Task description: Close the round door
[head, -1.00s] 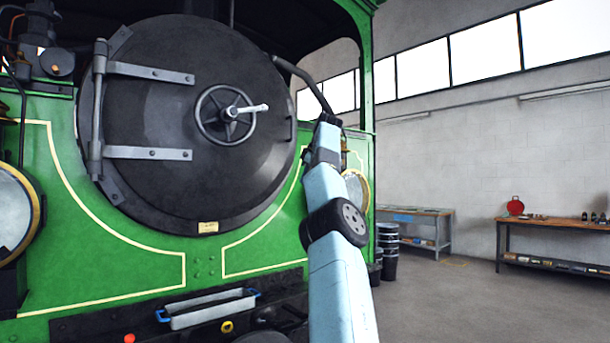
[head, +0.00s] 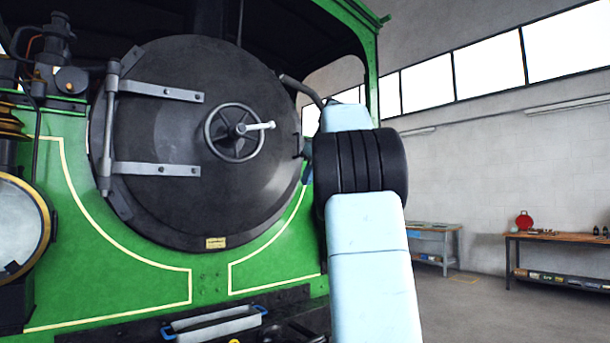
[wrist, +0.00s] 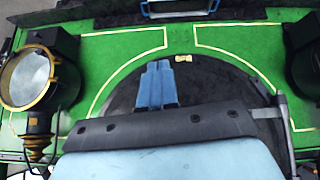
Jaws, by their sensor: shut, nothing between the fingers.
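The round door (head: 200,195) is a dark disc on the green front of the tram. Its hinge straps (head: 155,168) are at the left, and a spoked handwheel (head: 234,132) with a pale handle is near its middle. The door lies close to the front; I cannot tell whether a gap is left at its right edge, partly behind my arm. In the wrist view my gripper (wrist: 156,86) has its blue fingers together and empty, in front of the dark door (wrist: 205,84). I cannot tell whether they touch it.
A round brass-rimmed lamp (head: 22,228) is at the left, and also in the wrist view (wrist: 27,78). A grey tray with blue handles (head: 213,325) sits below the door. Workbenches (head: 560,240) stand along the right wall, with open floor before them.

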